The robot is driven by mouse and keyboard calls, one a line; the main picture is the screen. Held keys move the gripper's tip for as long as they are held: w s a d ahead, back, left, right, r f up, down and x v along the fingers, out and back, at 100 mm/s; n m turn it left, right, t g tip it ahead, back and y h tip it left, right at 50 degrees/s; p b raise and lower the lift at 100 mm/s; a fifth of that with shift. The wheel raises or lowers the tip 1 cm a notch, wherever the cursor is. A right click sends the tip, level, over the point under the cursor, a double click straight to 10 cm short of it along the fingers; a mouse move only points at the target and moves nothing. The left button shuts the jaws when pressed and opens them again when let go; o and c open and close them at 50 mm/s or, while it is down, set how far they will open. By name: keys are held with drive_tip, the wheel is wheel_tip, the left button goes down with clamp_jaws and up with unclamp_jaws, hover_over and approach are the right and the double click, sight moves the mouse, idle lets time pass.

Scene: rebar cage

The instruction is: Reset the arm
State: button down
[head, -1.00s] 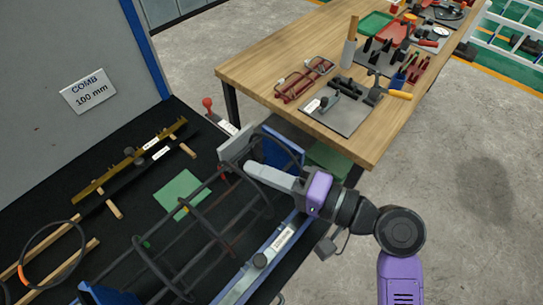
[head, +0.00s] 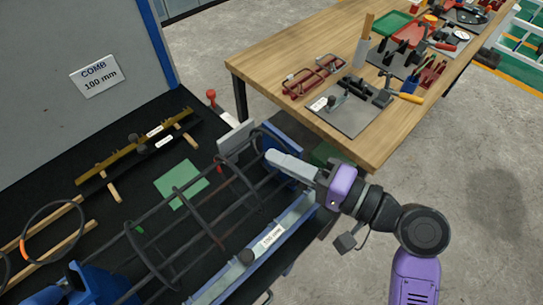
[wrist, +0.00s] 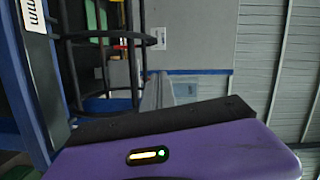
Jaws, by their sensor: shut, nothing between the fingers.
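My arm, with purple and dark grey links, comes in from the lower right in the head view. My gripper (head: 278,158) is shut and empty, its pale grey fingers pointing left over the right end of the rebar cage (head: 205,215). I cannot tell whether the fingers touch the cage. In the wrist view, dark bars and a ring of the cage (wrist: 110,40) show at the upper left, and my purple wrist housing fills the bottom.
The cage lies in a blue fixture with a labelled rail (head: 262,243) on a black bench. A wooden table (head: 270,75) with tools stands behind. A grey panel carries a COMB 100 mm sign (head: 94,77). A green square (head: 181,183) lies beyond the cage. Open floor is at right.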

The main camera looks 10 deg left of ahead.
drive_tip(key=b+v, duration=0.1)
drive_tip(key=v, duration=0.6)
drive_tip(key=shift+w+d+f, duration=0.1)
